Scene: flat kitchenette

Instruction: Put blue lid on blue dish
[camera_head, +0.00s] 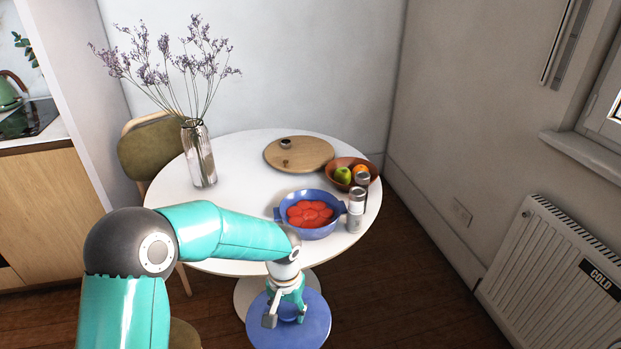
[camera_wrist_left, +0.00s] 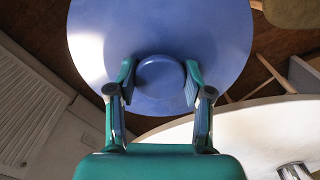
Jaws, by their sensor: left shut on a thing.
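The blue lid (camera_head: 310,329) is a round disc held below and in front of the table's near edge in the head view. My left gripper (camera_head: 287,309) is shut on its knob. In the left wrist view the lid (camera_wrist_left: 215,35) fills the upper middle, and the left gripper's fingers (camera_wrist_left: 160,88) sit on both sides of the round knob (camera_wrist_left: 159,76). The blue dish (camera_head: 281,214) stands uncovered on the table with red round pieces (camera_head: 310,213) inside. The lid is apart from the dish. My right gripper is not in view.
The white round table (camera_head: 237,205) carries a glass vase (camera_head: 200,160) with dried flowers, a wooden board (camera_head: 283,151), a fruit bowl (camera_head: 338,164) and shakers (camera_head: 354,209) close to the dish's right side. A radiator (camera_head: 545,265) stands at right. The table's left front is clear.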

